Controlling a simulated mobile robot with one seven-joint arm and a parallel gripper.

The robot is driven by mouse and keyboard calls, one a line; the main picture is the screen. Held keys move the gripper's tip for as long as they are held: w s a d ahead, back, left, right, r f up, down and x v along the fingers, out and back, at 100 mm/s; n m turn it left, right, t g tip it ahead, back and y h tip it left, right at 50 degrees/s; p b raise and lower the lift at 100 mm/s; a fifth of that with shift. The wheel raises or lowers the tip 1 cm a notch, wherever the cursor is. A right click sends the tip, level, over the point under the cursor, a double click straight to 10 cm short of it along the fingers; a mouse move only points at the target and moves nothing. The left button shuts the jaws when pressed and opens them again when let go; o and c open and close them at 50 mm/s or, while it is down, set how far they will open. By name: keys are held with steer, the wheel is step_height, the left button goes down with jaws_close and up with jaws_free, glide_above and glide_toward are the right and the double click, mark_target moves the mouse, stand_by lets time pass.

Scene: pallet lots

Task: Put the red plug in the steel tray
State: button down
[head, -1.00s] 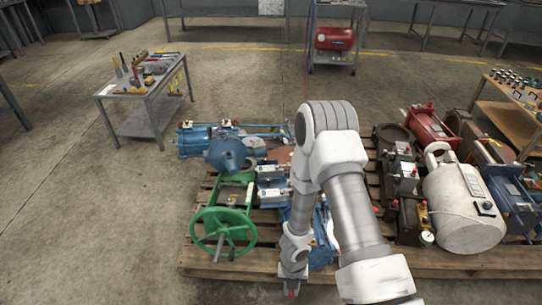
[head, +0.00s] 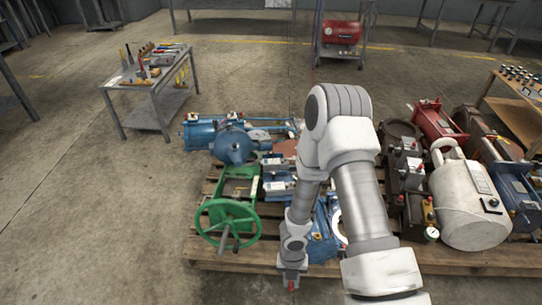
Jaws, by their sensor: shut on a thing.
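My gripper (head: 291,286) points down at the bottom of the head view, just in front of the pallet's near edge. It is shut on a small red piece that shows at its tip, which I take to be the red plug (head: 292,287). Most of the plug is hidden by the fingers. I cannot make out a steel tray for certain in this view.
A wooden pallet (head: 262,260) behind the gripper carries blue pumps (head: 236,146), a green handwheel (head: 228,223) and a white tank (head: 470,205). A metal table (head: 150,83) with tools stands at the back left. The concrete floor at left is clear.

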steer(key=shift+w+r, duration=0.15)
steer(key=shift+w, duration=0.3)
